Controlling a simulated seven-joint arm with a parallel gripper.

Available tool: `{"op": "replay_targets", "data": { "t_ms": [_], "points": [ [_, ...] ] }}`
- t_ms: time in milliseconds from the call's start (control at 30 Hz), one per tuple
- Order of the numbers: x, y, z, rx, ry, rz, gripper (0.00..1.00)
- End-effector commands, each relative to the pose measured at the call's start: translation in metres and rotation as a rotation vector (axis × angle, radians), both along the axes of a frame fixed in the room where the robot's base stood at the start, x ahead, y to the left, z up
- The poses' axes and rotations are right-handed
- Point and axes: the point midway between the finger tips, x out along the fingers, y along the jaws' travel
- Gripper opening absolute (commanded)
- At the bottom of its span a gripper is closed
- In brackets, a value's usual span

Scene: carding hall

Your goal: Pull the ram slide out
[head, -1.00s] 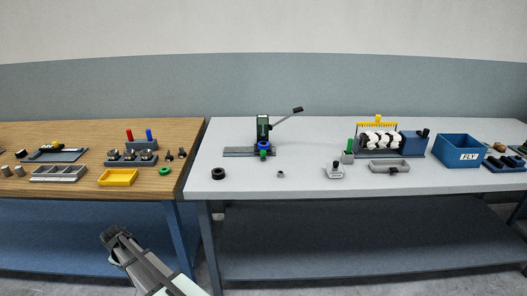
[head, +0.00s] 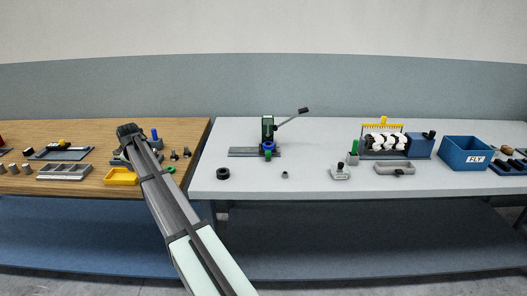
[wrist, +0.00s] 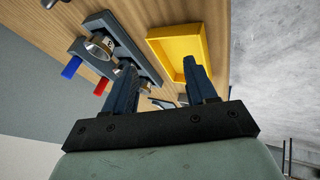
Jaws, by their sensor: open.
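A dark green press (head: 267,126) with a raised lever (head: 292,117) stands on the pale grey bench. A flat grey slide or rail (head: 242,152) lies at its foot, with a blue ring (head: 268,146) and a green knob (head: 268,155) at the front. I cannot tell which part is the ram slide. My gripper (head: 128,130) is over the wooden bench, well left of the press. In the wrist view my gripper (wrist: 160,78) is open and empty, its fingers apart. The press is not in the wrist view.
Under my gripper are a yellow tray (wrist: 178,50) and a grey rack (wrist: 118,45) with metal pieces. A black ring (head: 223,174) and a small grey nut (head: 285,175) lie before the press. A blue bin (head: 464,149) stands far right. The grey bench around the press is mostly clear.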

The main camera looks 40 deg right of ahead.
Motion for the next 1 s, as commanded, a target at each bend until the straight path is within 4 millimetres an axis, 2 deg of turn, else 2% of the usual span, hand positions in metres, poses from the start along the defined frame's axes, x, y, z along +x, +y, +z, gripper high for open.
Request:
{"op": "replay_targets", "data": {
  "t_ms": [33, 100, 267, 500, 667, 800, 1000],
  "points": [
    [-0.007, -0.031, 0.003, 0.014, 0.013, -0.032, 0.56],
    [-0.017, -0.066, 0.006, 0.036, 0.029, -0.07, 0.56],
    [-0.045, -0.145, 0.016, 0.086, 0.064, -0.15, 0.56],
    [-0.1, -0.253, 0.031, 0.166, 0.105, -0.263, 0.56],
    [-0.144, -0.32, 0.042, 0.224, 0.126, -0.334, 0.56],
    [-0.187, -0.374, 0.053, 0.273, 0.14, -0.391, 0.56],
    [-0.251, -0.44, 0.068, 0.344, 0.153, -0.463, 0.56]
  ]
}}
